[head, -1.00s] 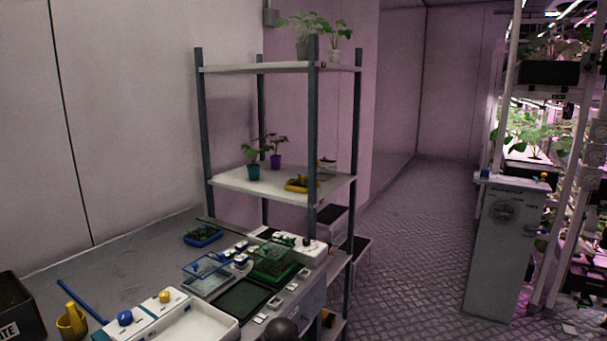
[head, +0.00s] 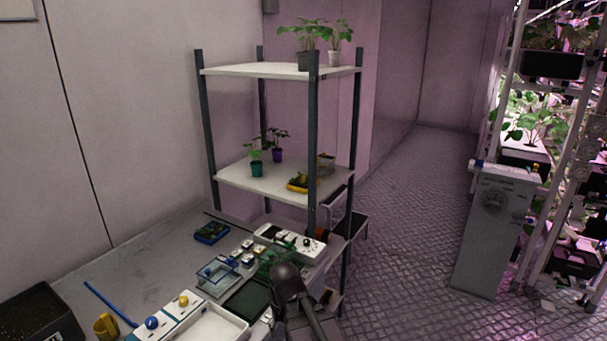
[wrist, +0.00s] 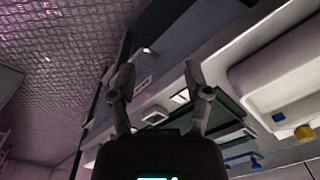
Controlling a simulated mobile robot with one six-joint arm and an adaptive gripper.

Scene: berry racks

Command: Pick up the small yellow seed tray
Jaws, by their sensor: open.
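The small yellow seed tray (head: 298,183) sits on the middle shelf (head: 235,182) of the rack, near its front right part and close to the dark front post. Something dark or green is in it, too small to make out. My arm rises at the bottom of the head view, over the bench and below that shelf. In the wrist view my gripper (wrist: 158,85) has its two fingers spread, with nothing between them. The yellow tray does not show in the wrist view.
A teal pot (head: 256,169) and a purple pot (head: 277,155) with plants share the shelf, with a small clear box (head: 326,164) behind the yellow tray. The dark rack post (head: 313,140) stands close by. A blue tray (head: 211,232) lies on the crowded bench.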

